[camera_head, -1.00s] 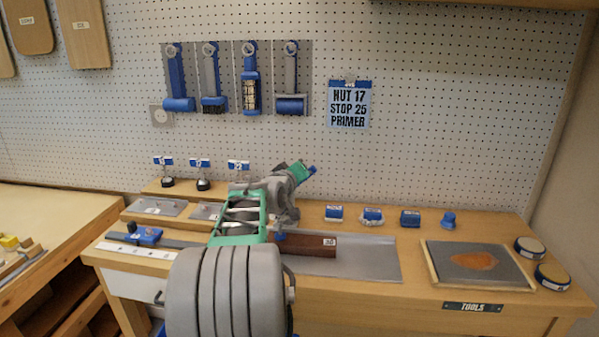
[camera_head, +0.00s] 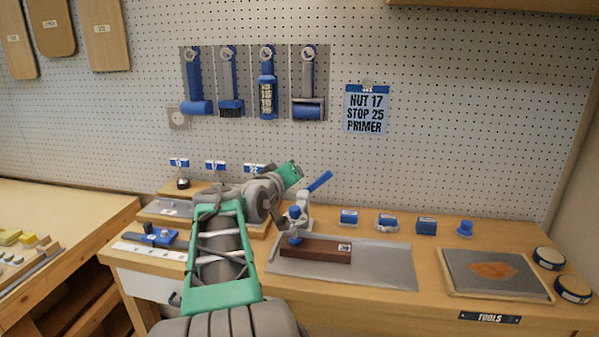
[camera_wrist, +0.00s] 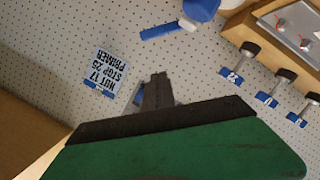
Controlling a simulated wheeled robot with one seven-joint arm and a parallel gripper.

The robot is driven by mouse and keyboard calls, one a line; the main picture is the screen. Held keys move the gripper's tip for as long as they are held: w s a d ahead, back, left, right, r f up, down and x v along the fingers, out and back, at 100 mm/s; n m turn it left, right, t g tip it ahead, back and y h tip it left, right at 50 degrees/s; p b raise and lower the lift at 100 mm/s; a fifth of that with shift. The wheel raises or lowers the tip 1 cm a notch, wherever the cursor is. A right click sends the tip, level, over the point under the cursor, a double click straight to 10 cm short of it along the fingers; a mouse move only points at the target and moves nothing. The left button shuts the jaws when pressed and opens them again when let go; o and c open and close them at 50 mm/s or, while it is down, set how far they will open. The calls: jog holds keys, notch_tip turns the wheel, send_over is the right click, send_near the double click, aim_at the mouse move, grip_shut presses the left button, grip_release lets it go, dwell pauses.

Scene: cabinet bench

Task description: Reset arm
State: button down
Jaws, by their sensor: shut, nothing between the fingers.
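My gripper (camera_wrist: 158,80) shows in the wrist view with its dark fingers together and nothing between them. In the head view its green hand (camera_head: 290,173) is raised above the back of the bench, left of a clamp. The clamp (camera_head: 303,207) has a blue handle (camera_head: 320,181) tilted up to the right and a blue tip over a brown wooden block (camera_head: 318,249). The block lies on a grey metal plate (camera_head: 385,265). My fingers look apart from the clamp. The fingertips are hard to make out in the head view.
A pegboard (camera_head: 440,150) with hanging brushes and a NUT 17 sign (camera_head: 367,110) stands behind. Several small blue-labelled items line the bench back. A tray with an orange patch (camera_head: 495,272) and two round tins are at right. A second bench (camera_head: 60,220) is at left.

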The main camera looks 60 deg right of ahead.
jog(key=shift+a, duration=0.1)
dwell(0.3)
jog(key=w+a+f+n+t+y+p, duration=0.1)
jog(key=w+a+f+t+y+p, duration=0.15)
jog(key=w+a, duration=0.45)
jog(key=w+a+f+n+t+y+p, duration=0.15)
jog(key=w+a+y, duration=0.25)
jog(key=a, duration=0.7)
jog(key=w+a+f+n+t+y+p, duration=0.1)
jog(key=w+a+f+n+y+p, duration=0.3)
jog(key=a, duration=0.6)
jog(key=s+a+f+n+g+y+p, duration=0.1)
jog(key=s+a, duration=0.3)
jog(key=a, duration=0.9)
jog(key=s+a+f+n+g+y+p, duration=0.1)
jog(key=s+a+f+g+y+p, duration=0.1)
jog(key=a, duration=1.1)
jog(key=s+f+y+p, duration=0.1)
jog(key=s+y, duration=0.1)
jog(key=shift+s+f, duration=0.15)
jog(key=shift+s, duration=0.15)
jog(key=shift+y, duration=0.25)
